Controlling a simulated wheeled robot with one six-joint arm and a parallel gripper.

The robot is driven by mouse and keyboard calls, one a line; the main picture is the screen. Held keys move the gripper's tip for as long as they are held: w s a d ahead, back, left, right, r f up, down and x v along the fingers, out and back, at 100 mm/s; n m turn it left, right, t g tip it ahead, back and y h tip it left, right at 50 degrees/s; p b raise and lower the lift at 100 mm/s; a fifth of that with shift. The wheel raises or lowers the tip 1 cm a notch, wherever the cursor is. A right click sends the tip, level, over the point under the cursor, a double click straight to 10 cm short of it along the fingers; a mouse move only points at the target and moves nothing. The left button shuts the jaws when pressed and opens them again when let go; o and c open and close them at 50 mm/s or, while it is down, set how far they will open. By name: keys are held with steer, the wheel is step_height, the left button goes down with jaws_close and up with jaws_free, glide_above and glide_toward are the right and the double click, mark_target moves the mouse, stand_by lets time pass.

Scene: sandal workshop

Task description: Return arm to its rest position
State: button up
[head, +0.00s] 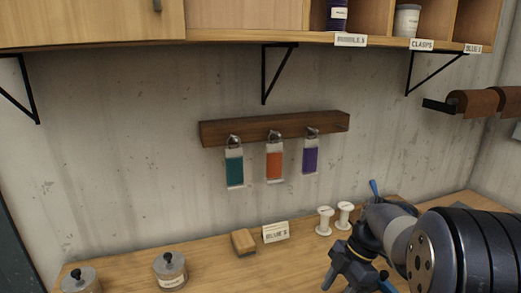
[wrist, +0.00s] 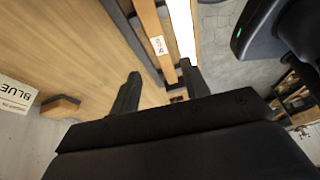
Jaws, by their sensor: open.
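My gripper (head: 354,272) is at the lower right of the head view, above the wooden bench (head: 215,272), in front of the white spools. In the wrist view its two dark fingers (wrist: 160,84) stand apart with nothing between them. My arm comes in from the right edge and hides the right part of the bench.
Two spools (head: 325,221), a label card (head: 275,231), a wooden block (head: 243,242) and two lidded jars (head: 170,269) stand on the bench. Three colored tags hang from a wall rail (head: 270,128). A shelf (head: 400,38) with brackets is above. Leather rolls (head: 472,103) hang at right.

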steer(key=b+x, duration=0.1)
steer(key=x, duration=0.6)
steer(key=shift+f, duration=0.4)
steer(key=shift+d+r+p, duration=0.1)
steer(key=shift+r+p, duration=0.35)
steer(key=shift+f, duration=0.1)
